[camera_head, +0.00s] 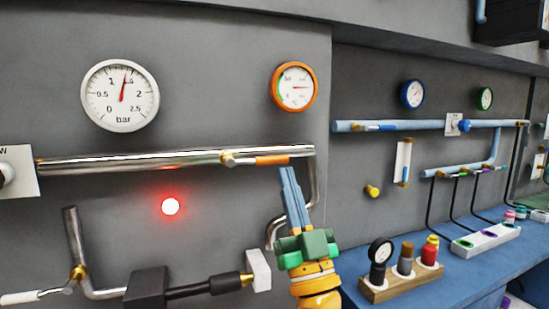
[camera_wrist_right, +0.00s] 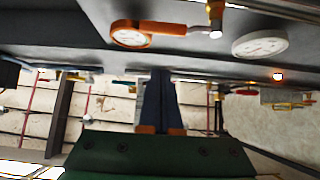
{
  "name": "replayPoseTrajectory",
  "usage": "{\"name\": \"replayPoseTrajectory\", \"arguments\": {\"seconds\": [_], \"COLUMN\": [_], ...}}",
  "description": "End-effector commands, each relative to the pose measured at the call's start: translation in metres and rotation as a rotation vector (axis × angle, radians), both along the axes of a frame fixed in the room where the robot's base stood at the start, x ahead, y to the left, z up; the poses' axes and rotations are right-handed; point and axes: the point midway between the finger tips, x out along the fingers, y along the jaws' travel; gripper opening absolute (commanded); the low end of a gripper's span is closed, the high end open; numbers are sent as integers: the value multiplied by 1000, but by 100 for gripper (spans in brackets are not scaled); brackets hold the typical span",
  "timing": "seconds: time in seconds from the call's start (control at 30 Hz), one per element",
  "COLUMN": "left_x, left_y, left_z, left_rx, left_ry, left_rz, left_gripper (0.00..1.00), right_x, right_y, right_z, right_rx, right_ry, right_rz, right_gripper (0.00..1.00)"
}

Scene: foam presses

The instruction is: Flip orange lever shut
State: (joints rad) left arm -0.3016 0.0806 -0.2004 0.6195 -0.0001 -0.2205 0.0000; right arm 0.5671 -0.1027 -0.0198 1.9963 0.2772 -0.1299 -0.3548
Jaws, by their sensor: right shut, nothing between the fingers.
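The orange lever (camera_head: 272,160) lies nearly level along the steel pipe (camera_head: 130,160), pointing right from its brass valve (camera_head: 230,158). In the right wrist view the lever (camera_wrist_right: 182,28) reaches from the brass fitting (camera_wrist_right: 215,10) across toward the orange-rimmed gauge (camera_wrist_right: 130,36). My right gripper (camera_head: 286,170) comes up from below, its blue fingers together and empty. The tips are just under the lever's right end; I cannot tell whether they touch it. The closed fingers also show in the right wrist view (camera_wrist_right: 160,75). My left gripper is not in view.
A white bar gauge (camera_head: 120,95) and the orange-rimmed gauge (camera_head: 293,86) hang above the pipe. A red light (camera_head: 170,207) glows below it. The pipe bends down right of the lever. A blue bench (camera_head: 430,285) at right carries a wooden holder (camera_head: 402,287).

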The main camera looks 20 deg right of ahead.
Motion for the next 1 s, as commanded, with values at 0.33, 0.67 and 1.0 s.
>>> {"name": "replayPoseTrajectory", "arguments": {"seconds": [0.33,0.67,1.0], "left_x": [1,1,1], "left_y": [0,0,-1], "left_z": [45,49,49], "left_rx": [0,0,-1], "left_ry": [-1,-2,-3], "left_rz": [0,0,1], "left_gripper": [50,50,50], "right_x": [49,62,62], "right_y": [2,2,2], "right_z": [66,29,25], "right_rx": [-1,-1,1], "right_ry": [1,3,0], "right_rz": [1,1,1], "right_gripper": [0,0,0]}}
